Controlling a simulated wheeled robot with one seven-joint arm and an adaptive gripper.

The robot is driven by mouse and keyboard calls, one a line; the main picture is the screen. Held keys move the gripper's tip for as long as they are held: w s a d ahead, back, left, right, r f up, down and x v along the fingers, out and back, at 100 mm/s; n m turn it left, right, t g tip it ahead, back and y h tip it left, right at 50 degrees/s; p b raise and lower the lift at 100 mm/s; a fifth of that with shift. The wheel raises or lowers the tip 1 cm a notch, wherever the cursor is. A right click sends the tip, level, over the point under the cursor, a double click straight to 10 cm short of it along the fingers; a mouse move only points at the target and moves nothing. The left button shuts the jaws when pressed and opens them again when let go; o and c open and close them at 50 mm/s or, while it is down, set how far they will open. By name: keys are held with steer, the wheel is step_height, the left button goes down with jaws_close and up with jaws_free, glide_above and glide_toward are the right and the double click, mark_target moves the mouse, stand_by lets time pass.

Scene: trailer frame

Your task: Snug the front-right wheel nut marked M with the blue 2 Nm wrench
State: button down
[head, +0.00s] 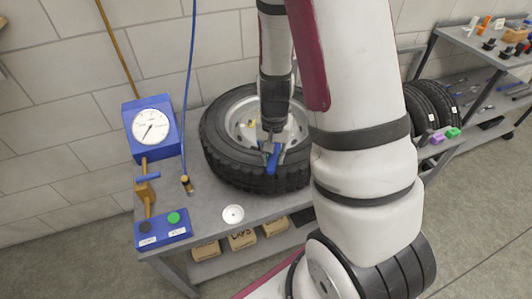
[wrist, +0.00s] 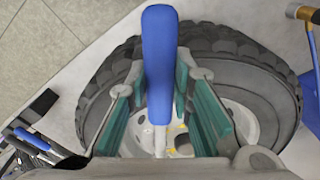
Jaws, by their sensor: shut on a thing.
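My gripper (head: 271,143) is above the near part of a wheel that lies flat on a grey bench. It is shut on the blue wrench (head: 272,160), whose blue handle points toward the near side of the tyre. In the wrist view the blue handle (wrist: 158,60) sits between the teal finger pads of my gripper (wrist: 166,85), with a silver shaft below it. The wheel has a black tyre (head: 217,150) and a pale rim (head: 243,113); small yellow marks show near the hub. I cannot read any M, and the wrench's tip and any nut it meets are hidden.
A blue gauge box (head: 151,128) and a blue two-button box (head: 162,229) stand left on the bench (head: 205,205). A blue hose (head: 188,90) hangs beside the tyre. A white round dish (head: 233,214) lies in front. More tyres (head: 432,103) and a tool shelf are right.

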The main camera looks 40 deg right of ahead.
steer(key=s+d+n+p, duration=0.3)
steer(key=d+n, duration=0.2)
steer(key=d, duration=0.4)
steer(key=s+d+n+p, duration=0.3)
steer(key=d+n, duration=0.3)
steer(key=d, duration=0.4)
steer(key=shift+s+p, duration=0.4)
stand_by(0.5)
steer(key=shift+s+a+m, duration=0.1)
steer(key=shift+a+m, duration=0.9)
steer(key=shift+a, duration=0.75)
